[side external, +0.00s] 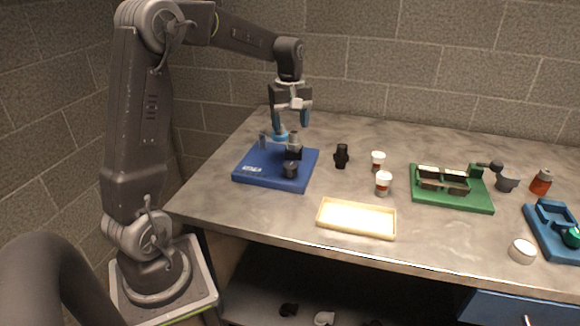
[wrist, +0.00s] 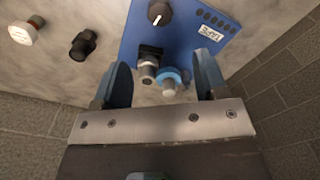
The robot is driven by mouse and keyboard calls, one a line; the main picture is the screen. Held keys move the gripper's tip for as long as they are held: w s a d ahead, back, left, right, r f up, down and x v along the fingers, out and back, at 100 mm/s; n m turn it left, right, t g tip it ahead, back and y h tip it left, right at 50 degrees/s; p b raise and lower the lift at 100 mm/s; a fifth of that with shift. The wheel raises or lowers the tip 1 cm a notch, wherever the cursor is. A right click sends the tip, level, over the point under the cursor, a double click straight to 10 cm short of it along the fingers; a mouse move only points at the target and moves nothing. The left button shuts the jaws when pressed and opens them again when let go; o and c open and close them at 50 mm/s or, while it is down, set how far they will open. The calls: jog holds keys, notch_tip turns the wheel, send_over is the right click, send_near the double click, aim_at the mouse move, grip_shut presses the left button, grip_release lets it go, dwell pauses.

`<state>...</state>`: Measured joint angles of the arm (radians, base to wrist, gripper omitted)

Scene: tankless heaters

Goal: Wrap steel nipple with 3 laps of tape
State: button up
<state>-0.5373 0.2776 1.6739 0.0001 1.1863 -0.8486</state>
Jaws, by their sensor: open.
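A blue board (side external: 258,176) stands at the left of the bench and carries a black fixture (side external: 293,152). In the wrist view a short metallic cylinder, which looks like the steel nipple (wrist: 147,72), sticks out of the black fixture (wrist: 150,51). A light-blue ring, likely the tape (side external: 280,135), is beside the fixture; in the wrist view the ring (wrist: 183,75) surrounds a pale peg or core. My gripper (side external: 290,123) is open and points down above the board. In the wrist view its fingers (wrist: 161,62) stand apart either side of the nipple and ring, with nothing visibly held.
A black fitting (side external: 341,156) and two white-capped jars (side external: 378,161) (side external: 383,184) stand right of the board. A cream tray (side external: 357,233) lies in front. A green board (side external: 470,203), orange-brown jar (side external: 541,182), white round piece (side external: 522,250) and blue holder (side external: 545,235) are farther right.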

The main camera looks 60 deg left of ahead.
aim_at(290, 165)
notch_tip(290, 165, down, 14)
jog(key=shift+a+r, duration=0.1)
dwell(0.5)
jog(key=c, duration=0.9)
